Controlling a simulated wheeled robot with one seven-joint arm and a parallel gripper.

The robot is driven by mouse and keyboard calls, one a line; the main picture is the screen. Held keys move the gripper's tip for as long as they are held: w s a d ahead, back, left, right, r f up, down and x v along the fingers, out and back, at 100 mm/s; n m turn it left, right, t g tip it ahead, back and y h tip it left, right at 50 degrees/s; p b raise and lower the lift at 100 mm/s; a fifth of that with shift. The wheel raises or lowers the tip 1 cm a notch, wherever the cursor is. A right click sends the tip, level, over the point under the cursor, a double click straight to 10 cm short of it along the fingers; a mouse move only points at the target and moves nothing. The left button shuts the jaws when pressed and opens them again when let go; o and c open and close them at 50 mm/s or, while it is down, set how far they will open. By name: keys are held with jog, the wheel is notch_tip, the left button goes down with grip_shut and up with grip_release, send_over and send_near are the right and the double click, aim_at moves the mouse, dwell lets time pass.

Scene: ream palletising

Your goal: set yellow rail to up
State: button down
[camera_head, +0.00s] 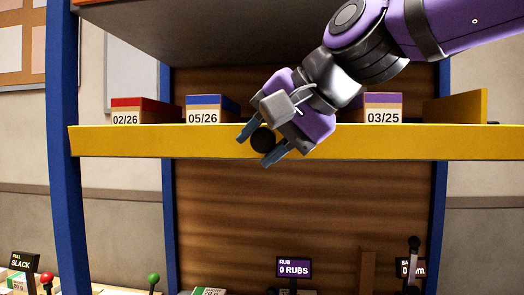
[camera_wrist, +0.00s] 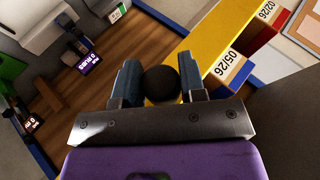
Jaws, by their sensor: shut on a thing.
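The yellow rail (camera_head: 180,142) runs level across the front of the shelf between blue posts in the head view. It also shows as a slanting yellow strip in the wrist view (camera_wrist: 205,52). My gripper (camera_head: 258,146) is in front of the rail near its middle. Its blue-grey fingers are shut on a round black knob (camera_head: 263,139), which shows between them in the wrist view (camera_wrist: 162,83). How the knob joins the rail is hidden.
Ream boxes labelled 02/26 (camera_head: 130,116), 05/26 (camera_head: 205,115) and 03/25 (camera_head: 384,115) stand on the shelf behind the rail. A dark board (camera_head: 215,50) hangs above. Below are a RUB display (camera_head: 293,268), a red-knobbed lever (camera_head: 47,278) and a green-knobbed lever (camera_head: 154,279).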

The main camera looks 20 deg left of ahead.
jog(key=shift+w+r+m+g, duration=0.4)
jog(key=shift+r+g, duration=0.05)
jog(key=shift+g, duration=0.15)
jog(key=c, duration=0.7)
grip_release()
jog(key=shift+a, duration=0.1)
jog(key=w+v, duration=0.1)
jog(key=v, duration=0.9)
jog(key=shift+s+r, duration=0.4)
jog(key=shift+r, duration=0.05)
